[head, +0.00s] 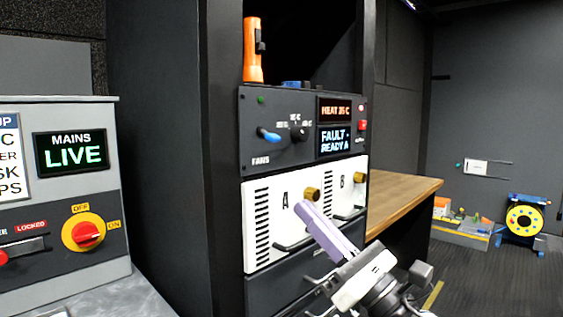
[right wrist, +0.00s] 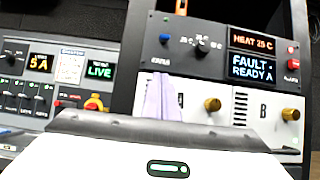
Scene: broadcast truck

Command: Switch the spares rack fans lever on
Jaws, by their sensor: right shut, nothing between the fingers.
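The fans lever (head: 268,135) is a small blue handle on the dark upper panel (head: 285,152) of the rack, above the label FANS. In the head view it points right and slightly down. It also shows small in the right wrist view (right wrist: 164,38). A green lamp (head: 261,99) sits above it. My right gripper (head: 306,209), with lavender fingers, is shut and empty. In the head view it appears below and right of the lever, in front of the white modules, apart from the lever. Its fingers show in the right wrist view (right wrist: 163,97). My left gripper is not in view.
A black knob (head: 299,133) and screens reading HEAT and FAULT READY A (head: 334,140) are right of the lever. White modules A and B (head: 262,228) have brass knobs and handles. An orange torch (head: 252,50) stands on top. A mains cabinet (head: 70,195) is left, a wooden bench (head: 400,190) right.

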